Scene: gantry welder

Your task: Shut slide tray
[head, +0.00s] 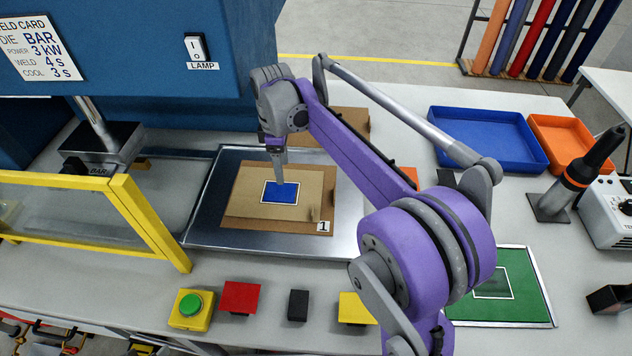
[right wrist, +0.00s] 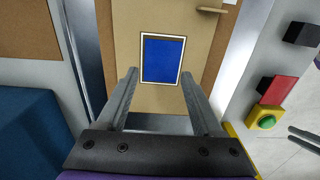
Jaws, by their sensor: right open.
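The slide tray (head: 207,212) is a flat metal plate drawn out to the right of the blue welder. It bears a tan board (head: 245,200) with a white-edged blue rectangle (head: 281,193) in its middle and a label "1" at its front right corner. The blue rectangle also shows in the right wrist view (right wrist: 163,60). My right gripper (head: 280,180) points down over the tray, above or at the blue rectangle; I cannot tell whether it touches. In the right wrist view its fingers (right wrist: 160,76) are apart with nothing held between them.
A yellow-framed clear guard (head: 150,215) stands left of the tray, before the weld head (head: 103,140). A green button (head: 190,305), red block (head: 240,297) and black block (head: 298,305) line the front edge. Blue (head: 490,112) and orange (head: 565,128) bins stand at right.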

